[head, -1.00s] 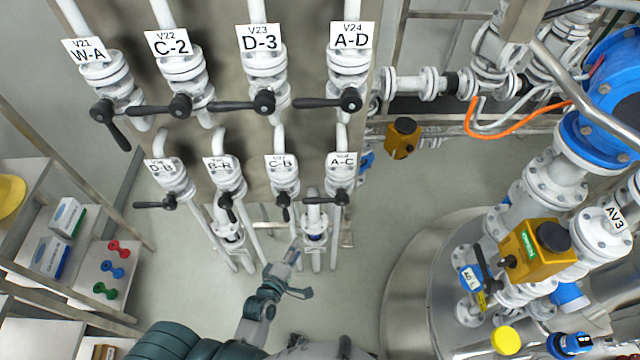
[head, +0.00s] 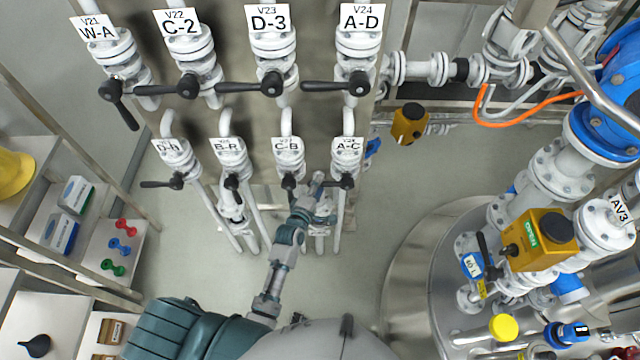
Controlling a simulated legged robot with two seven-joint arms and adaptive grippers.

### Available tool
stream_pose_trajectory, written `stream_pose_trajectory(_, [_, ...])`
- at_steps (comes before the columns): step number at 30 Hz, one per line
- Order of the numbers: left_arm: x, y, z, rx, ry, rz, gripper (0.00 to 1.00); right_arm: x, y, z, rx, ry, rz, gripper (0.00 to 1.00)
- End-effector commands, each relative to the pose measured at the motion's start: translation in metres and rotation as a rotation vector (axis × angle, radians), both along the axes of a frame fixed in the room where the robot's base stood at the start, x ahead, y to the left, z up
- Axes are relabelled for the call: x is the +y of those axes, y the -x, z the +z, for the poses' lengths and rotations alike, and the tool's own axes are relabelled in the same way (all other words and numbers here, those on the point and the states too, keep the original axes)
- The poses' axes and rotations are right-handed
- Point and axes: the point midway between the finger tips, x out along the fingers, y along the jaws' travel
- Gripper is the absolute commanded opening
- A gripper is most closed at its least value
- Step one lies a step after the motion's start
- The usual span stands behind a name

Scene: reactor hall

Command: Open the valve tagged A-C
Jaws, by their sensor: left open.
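The valve tagged A-C (head: 347,160) is the rightmost of the lower row of white valves in the head view. Its black handle (head: 346,181) has its hub below the tag, and the lever points left, roughly level. My left gripper (head: 317,184) is open at the left part of this lever and covers some of it. I cannot tell whether the lever lies between the fingers or whether they touch it. My right gripper is not in view.
The C-B valve handle (head: 289,181) is close on the left of my gripper. The larger A-D valve lever (head: 335,87) is above. White pipes run down behind my gripper. The floor (head: 385,215) to the right is open up to the round steel platform (head: 405,260).

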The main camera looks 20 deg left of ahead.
Motion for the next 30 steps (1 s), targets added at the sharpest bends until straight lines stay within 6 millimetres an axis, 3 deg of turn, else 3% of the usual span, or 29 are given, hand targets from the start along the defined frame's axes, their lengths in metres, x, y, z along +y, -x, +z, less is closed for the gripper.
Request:
stream_pose_trajectory(4, [0.0009, -0.0110, -0.0021, -0.001, 0.001, 0.000, 0.48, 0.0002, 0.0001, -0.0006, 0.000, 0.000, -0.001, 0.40])
stream_pose_trajectory(13, [-0.0015, -0.0127, -0.0021, -0.001, 0.000, 0.000, 0.48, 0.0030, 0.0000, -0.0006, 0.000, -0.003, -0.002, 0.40])
stream_pose_trajectory(19, [-0.0022, -0.0127, -0.0021, 0.000, -0.001, 0.000, 0.00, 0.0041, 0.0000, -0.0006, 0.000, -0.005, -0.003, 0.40])
stream_pose_trajectory(30, [-0.0035, -0.0122, -0.0059, -0.001, 0.013, -0.004, 0.00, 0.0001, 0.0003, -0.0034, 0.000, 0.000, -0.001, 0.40])
